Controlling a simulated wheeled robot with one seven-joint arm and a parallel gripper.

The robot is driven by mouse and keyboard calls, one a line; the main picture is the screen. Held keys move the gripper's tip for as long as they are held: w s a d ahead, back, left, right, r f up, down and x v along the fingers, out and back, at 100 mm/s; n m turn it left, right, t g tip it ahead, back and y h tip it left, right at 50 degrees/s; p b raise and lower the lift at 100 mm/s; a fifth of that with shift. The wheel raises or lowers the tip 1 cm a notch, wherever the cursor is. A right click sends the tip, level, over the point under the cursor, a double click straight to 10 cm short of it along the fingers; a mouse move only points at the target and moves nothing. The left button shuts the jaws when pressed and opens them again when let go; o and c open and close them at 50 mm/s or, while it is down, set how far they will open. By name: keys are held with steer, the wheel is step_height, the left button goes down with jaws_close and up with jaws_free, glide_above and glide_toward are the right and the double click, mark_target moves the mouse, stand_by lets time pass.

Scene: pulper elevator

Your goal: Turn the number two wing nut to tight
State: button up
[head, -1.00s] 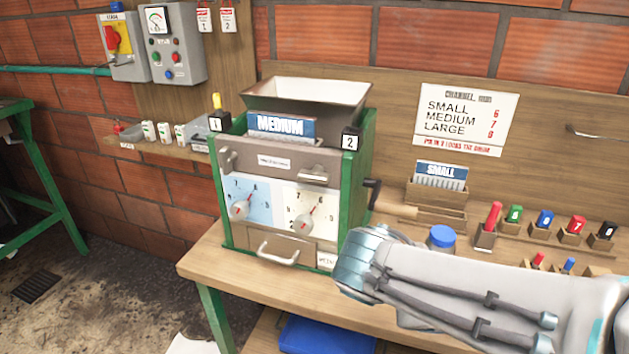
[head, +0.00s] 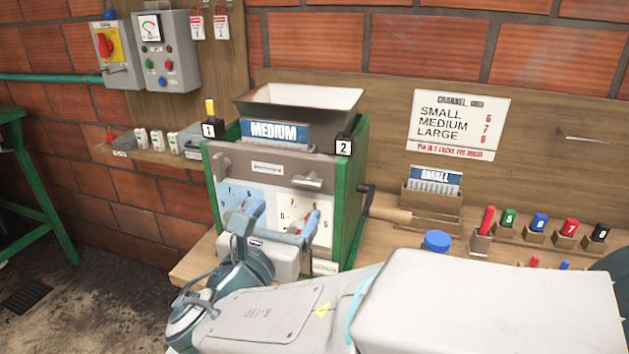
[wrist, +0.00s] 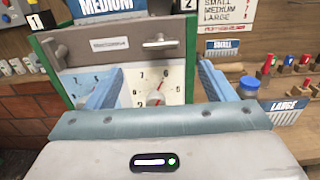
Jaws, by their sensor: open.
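The pulper (head: 355,190) is a green-framed machine with a grey front bar. The number two wing nut (head: 307,181) is the grey one at the right of this bar, below the black "2" tag (head: 344,144). Its wings lie roughly level, and it also shows in the wrist view (wrist: 160,42). The other wing nut (head: 222,162) is at the left, under the "1" tag (head: 208,130). My gripper (head: 280,220) is open and empty, in front of the dials and lower than the nut. In the wrist view, its blue fingers (wrist: 158,76) stand either side of the right dial.
A hopper (head: 300,100) tops the machine, with a "MEDIUM" card (head: 274,132) before it. A crank handle (head: 388,214) juts out at the right. A blue-lidded jar (head: 436,241) and several coloured pegs (head: 541,222) stand on the bench.

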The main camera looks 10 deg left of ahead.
mark_target(305, 186)
steer(key=w, duration=0.6)
steer(key=w+d, duration=0.1)
steer(key=w, duration=0.3)
steer(key=shift+p, duration=0.35)
steer(key=shift+c, duration=0.3)
steer(key=c, duration=0.9)
